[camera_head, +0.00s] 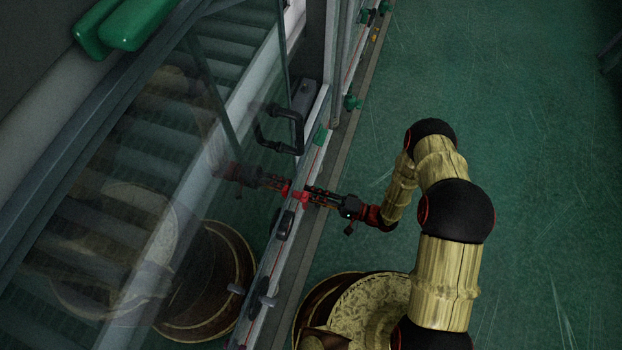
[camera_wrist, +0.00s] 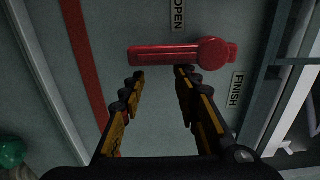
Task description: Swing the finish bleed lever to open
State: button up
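The red finish bleed lever (camera_wrist: 165,56) shows in the wrist view, its round hub at the right and its arm running left. An OPEN label (camera_wrist: 178,14) lies just above the lever and a FINISH label (camera_wrist: 236,90) below right of the hub. In the head view the lever is a small red spot (camera_head: 300,196) on the pale rail. My gripper (camera_wrist: 160,73) is open, its two fingertips apart just below the lever's arm. I cannot tell whether they touch it. In the head view my gripper (camera_head: 312,192) reaches left to the rail.
A glass panel (camera_head: 150,200) left of the rail mirrors my arm. A black handle (camera_head: 297,120) stands above the lever and a dark fitting (camera_head: 285,225) below it. A red stripe (camera_wrist: 85,60) runs along the panel. Green floor (camera_head: 530,150) lies clear at right.

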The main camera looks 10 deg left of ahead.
jog(key=d, duration=0.7)
jog(key=shift+s, duration=0.4)
dwell(0.3)
